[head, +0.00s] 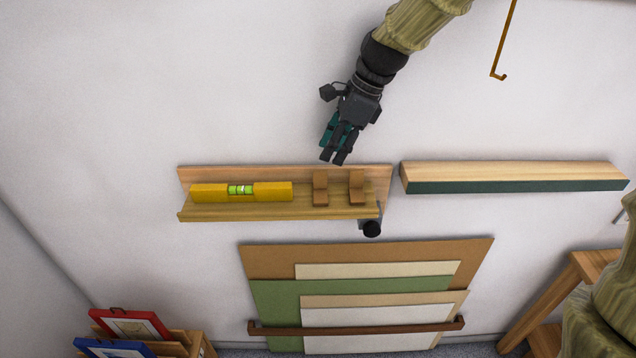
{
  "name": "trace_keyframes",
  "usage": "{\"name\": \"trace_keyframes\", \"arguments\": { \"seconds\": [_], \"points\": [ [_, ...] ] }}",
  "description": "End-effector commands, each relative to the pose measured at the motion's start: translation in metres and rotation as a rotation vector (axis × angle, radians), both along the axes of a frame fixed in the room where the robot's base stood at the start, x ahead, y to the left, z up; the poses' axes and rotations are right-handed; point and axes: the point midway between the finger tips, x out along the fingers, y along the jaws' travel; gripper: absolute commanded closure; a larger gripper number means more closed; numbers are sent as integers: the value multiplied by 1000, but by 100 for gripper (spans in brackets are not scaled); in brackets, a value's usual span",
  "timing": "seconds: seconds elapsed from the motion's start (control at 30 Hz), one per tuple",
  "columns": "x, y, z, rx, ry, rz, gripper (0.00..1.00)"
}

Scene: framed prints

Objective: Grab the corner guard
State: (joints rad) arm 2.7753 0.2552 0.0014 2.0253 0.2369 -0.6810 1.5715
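Two small brown L-shaped pieces, which look like corner guards, stand side by side on the right part of the wooden wall ledge (250,213). One is the left brown piece (320,188) and the other is the right brown piece (356,188). My gripper (334,158) is above the ledge in the picture, pointing down, near the two pieces. It appears apart from them. Its dark fingers look close together, with teal parts behind. I cannot tell how far they are open, and I see nothing held.
A yellow spirit level (212,193) lies on the ledge's left part. A black round part (371,229) sits under its right end. A second shelf (510,177) is to the right. Stacked boards (265,262) lean below. Framed prints (130,324) stand lower left. A hook (499,76) hangs upper right.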

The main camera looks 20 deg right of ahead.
Motion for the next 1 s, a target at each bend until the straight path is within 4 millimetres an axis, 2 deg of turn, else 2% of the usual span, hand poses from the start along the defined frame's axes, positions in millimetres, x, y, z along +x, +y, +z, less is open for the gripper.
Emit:
{"name": "trace_keyframes", "arguments": {
  "seconds": [0.13, 0.47, 0.8, 1.0],
  "points": [
    [1, 3, -14, -1, 2, -4, 64],
    [2, 12, -27, 0, 2, 0, 64],
    [5, 30, -58, 0, 2, 1, 64],
    [6, 33, -66, -1, 0, 1, 64]
  ]
}}
